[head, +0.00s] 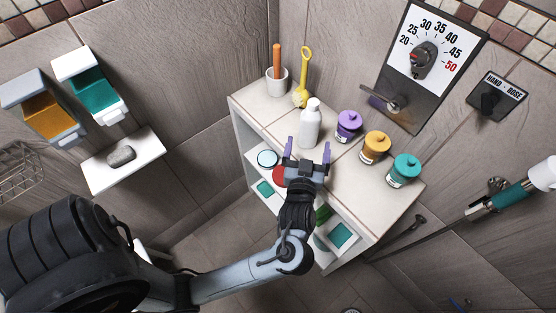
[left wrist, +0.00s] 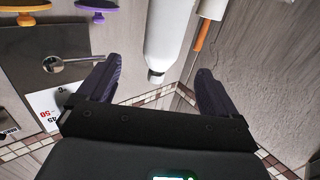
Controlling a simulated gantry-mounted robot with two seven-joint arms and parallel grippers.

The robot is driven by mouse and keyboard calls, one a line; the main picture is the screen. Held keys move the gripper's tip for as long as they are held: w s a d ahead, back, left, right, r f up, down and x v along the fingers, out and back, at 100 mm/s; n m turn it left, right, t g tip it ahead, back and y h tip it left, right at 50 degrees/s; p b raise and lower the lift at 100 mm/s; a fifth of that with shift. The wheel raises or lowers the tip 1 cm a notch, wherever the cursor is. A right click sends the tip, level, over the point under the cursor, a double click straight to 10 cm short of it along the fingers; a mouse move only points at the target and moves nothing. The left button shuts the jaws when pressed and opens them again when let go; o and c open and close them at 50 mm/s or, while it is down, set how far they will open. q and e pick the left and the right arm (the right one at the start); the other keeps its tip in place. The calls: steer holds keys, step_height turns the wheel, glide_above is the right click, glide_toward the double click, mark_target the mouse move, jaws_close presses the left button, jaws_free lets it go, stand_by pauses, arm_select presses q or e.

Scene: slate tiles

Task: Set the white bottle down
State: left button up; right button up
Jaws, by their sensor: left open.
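The white bottle (head: 310,122) stands upright on the pale top of the shelf unit (head: 345,190), near its middle. My left gripper (head: 307,151) is open in front of the bottle, its two purple fingers pointing at it. In the head view the bottle shows just beyond the fingertips, and no finger closes on it. In the left wrist view the white bottle (left wrist: 167,35) appears upside down, in the gap between the open fingers of my left gripper (left wrist: 158,66). My right gripper is not in view.
Purple (head: 348,127), orange (head: 375,148) and teal (head: 404,170) jars stand right of the bottle. A yellow brush (head: 301,92) and a white cup (head: 277,80) with an orange-handled tool stand behind left. A metal tap (head: 391,102) juts from the wall. The top's front right is clear.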

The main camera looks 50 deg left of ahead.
arm_select(q)
steer(key=s+d+f+m+g+h, duration=0.3)
steer(key=s+d+f+m+h, duration=0.35)
steer(key=f+h, duration=0.4)
steer(key=s+f+m+g, duration=0.1)
steer(key=s+g, duration=0.2)
steer(key=s, duration=0.4)
steer(key=s+f+m+g+h, duration=0.1)
steer(key=s+f+m+g, duration=0.1)
steer(key=s+g, duration=0.2)
steer(key=s, duration=0.3)
steer(key=shift+a+f, duration=0.2)
steer(key=shift+f, duration=0.05)
steer(key=shift+w+m, duration=0.1)
steer(key=shift+m, duration=0.15)
